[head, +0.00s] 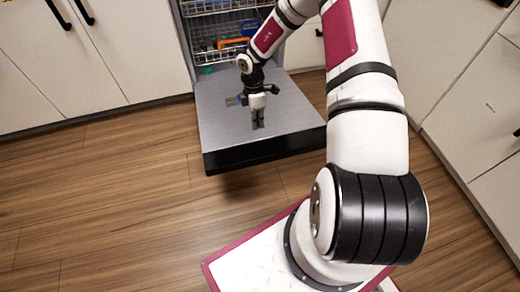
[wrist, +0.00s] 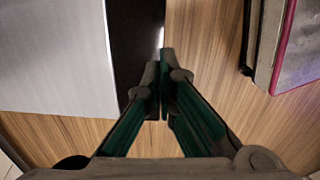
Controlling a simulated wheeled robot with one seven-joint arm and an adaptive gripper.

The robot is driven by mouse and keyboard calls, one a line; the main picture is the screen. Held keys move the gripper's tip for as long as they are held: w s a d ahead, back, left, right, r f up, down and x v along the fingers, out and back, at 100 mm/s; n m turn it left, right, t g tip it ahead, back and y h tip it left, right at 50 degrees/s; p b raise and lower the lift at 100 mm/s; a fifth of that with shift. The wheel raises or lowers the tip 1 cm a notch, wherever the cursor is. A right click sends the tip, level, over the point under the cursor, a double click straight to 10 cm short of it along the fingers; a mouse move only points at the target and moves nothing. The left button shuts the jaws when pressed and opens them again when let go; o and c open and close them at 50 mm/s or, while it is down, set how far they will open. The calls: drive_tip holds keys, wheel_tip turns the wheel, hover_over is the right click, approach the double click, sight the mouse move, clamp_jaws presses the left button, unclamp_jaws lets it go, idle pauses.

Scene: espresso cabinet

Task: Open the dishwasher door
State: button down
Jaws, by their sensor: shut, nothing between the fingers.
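The dishwasher door (head: 215,115) is folded down in front of the dishwasher, its grey inner face up and about level. Its black front edge (head: 265,153) is toward me. In the wrist view the grey panel (wrist: 50,55) lies at the left, with the black edge strip (wrist: 135,40) beside it. My gripper (head: 258,122) is over the door's inner face in the head view, fingers pointing down. In the wrist view its fingertips (wrist: 160,75) are together with nothing between them. I cannot tell if they touch the door.
The dishwasher's wire racks (head: 215,35) show inside the open cavity, with an orange item (head: 233,43) in the lower rack. Pale cabinets with black handles stand to the left (head: 120,50) and right (head: 480,110). The wooden floor (head: 110,190) is clear at the left.

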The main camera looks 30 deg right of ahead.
drive_tip(key=b, duration=0.5)
approach(260, 158)
drive_tip(key=x, duration=0.6)
drive_tip(key=shift+s, duration=0.2)
drive_tip(key=shift+f, duration=0.3)
drive_tip(key=d+b+x, duration=0.1)
drive_tip(key=b+x, duration=0.6)
drive_tip(key=x, duration=0.9)
drive_tip(key=shift+a+f, duration=0.35)
drive_tip(key=shift+a, duration=0.2)
drive_tip(key=shift+w, duration=0.1)
